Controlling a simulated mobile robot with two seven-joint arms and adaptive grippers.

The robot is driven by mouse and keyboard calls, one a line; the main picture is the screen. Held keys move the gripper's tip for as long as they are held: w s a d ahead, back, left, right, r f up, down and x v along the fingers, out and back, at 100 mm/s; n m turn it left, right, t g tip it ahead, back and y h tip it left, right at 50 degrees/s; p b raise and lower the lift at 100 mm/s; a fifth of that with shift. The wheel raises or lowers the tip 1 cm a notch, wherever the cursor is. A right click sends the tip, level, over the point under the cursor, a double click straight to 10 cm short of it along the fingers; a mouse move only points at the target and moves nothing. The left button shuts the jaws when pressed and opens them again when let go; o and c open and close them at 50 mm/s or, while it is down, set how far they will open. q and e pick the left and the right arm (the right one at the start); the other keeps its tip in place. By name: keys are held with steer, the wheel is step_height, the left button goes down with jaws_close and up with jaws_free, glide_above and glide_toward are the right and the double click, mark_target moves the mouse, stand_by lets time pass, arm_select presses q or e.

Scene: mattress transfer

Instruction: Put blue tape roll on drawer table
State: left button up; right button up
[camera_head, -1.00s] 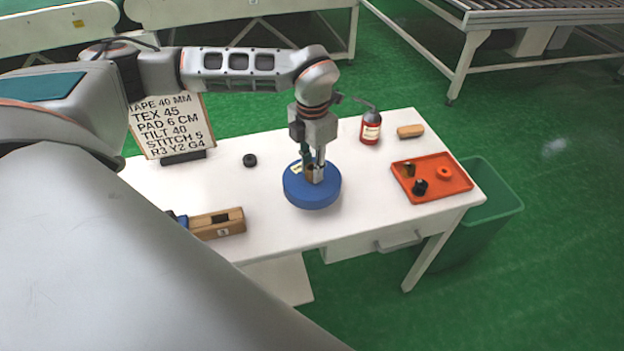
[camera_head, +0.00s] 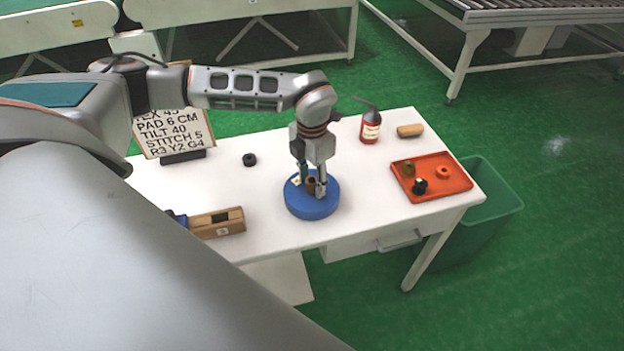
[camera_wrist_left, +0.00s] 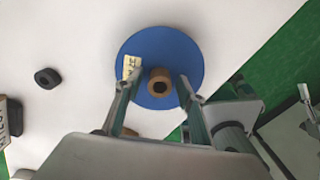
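The blue tape roll (camera_head: 325,207) lies flat on the white drawer table (camera_head: 270,225), near its front edge and above the drawer. It is a wide blue disc with a brown hub and a pale label; it also shows in the left wrist view (camera_wrist_left: 185,55). My left gripper (camera_head: 312,187) points down over the roll. In the wrist view its fingers (camera_wrist_left: 157,82) stand apart on either side of the brown hub (camera_wrist_left: 160,80), with gaps visible, so it is open. My right gripper is not in view.
An orange tray (camera_head: 460,184) with small parts, a red bottle (camera_head: 370,129) and a tan block (camera_head: 410,130) are on the right. A black ring (camera_head: 249,160), a text board (camera_head: 172,135) and a wooden block tool (camera_head: 217,223) are left. A green bin (camera_head: 490,205) stands beside the table.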

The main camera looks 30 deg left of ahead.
arm_select(q)
steer(key=shift+r, duration=0.45)
step_height(320, 180, up, 11)
steer(key=shift+r, duration=0.2)
steer(key=shift+s, duration=0.1)
stand_by(0.6)
